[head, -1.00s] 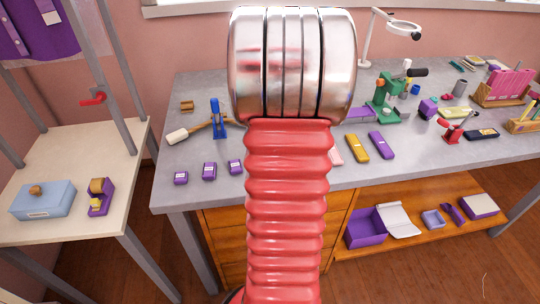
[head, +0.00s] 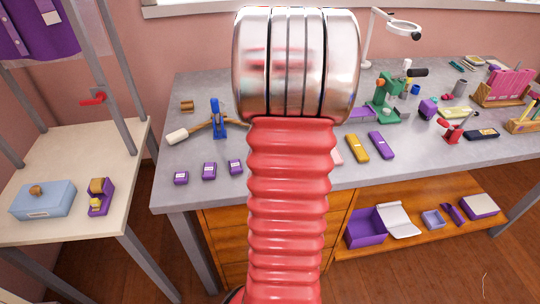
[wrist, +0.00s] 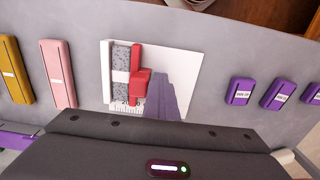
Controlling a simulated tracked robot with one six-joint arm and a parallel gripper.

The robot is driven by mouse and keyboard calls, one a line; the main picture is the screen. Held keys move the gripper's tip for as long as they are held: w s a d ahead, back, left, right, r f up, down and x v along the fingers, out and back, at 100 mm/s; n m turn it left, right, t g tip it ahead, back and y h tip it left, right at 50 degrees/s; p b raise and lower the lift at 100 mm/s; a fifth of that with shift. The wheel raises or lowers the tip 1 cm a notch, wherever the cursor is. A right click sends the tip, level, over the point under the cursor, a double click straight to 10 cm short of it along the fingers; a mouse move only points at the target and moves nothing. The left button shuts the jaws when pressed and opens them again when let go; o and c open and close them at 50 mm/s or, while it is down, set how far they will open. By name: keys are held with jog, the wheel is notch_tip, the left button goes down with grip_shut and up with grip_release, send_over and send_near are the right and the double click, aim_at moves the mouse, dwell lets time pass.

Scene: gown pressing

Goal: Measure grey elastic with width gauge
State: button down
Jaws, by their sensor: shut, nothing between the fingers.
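In the wrist view, a white card or plate (wrist: 185,62) lies on the grey table. A speckled grey strip, apparently the grey elastic (wrist: 121,60), runs along its left part with a white band across it. A red piece, apparently the slider of the width gauge (wrist: 138,85), sits against the strip's right side. Black scale marks show at the lower edge. My gripper's ribbed purple fingers (wrist: 162,78) are shut and empty, just right of the red piece and over the white plate. Contact cannot be told. In the head view my arm hides the gripper, gauge and elastic.
A pink case (wrist: 58,75) and a mustard case (wrist: 13,70) lie left of the plate; several small purple blocks (wrist: 240,91) lie right. In the head view, a green device (head: 386,100), a magnifier lamp (head: 403,29) and a blue stand (head: 217,118) rise from the table.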

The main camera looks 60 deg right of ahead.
jog(key=shift+w, duration=0.1)
dwell(0.5)
jog(key=shift+w+a, duration=0.65)
jog(key=shift+r, duration=0.15)
notch_tip(320, 180, up, 8)
dwell(0.9)
dwell(0.5)
